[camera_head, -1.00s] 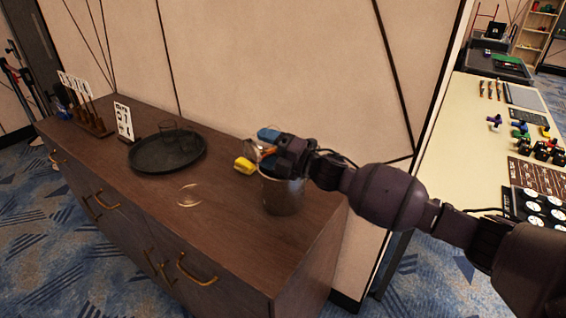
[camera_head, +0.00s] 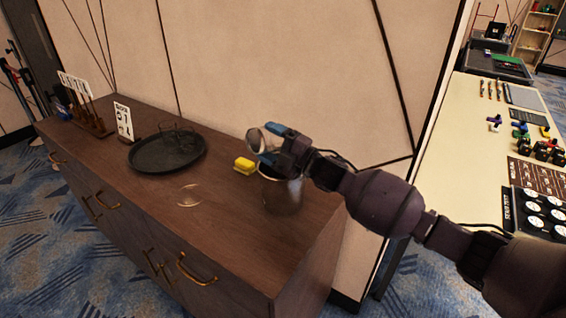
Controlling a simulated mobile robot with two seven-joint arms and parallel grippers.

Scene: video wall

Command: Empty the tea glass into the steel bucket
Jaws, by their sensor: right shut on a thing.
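My right gripper (camera_head: 272,143) comes in from the right and is shut on the tea glass (camera_head: 255,139). The glass is clear, tilted, and held above the steel bucket's far left side, apart from it. No brown liquid shows in the part I can see. The steel bucket (camera_head: 284,197) stands on the brown cabinet near its right end. My gripper and wrist hide part of its rim, and its inside cannot be made out. My left gripper is not in view.
A round dark tray (camera_head: 150,158) with clear glasses (camera_head: 184,139) stands left on the cabinet (camera_head: 225,225). A glass saucer (camera_head: 188,195) lies in front of the bucket's left.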

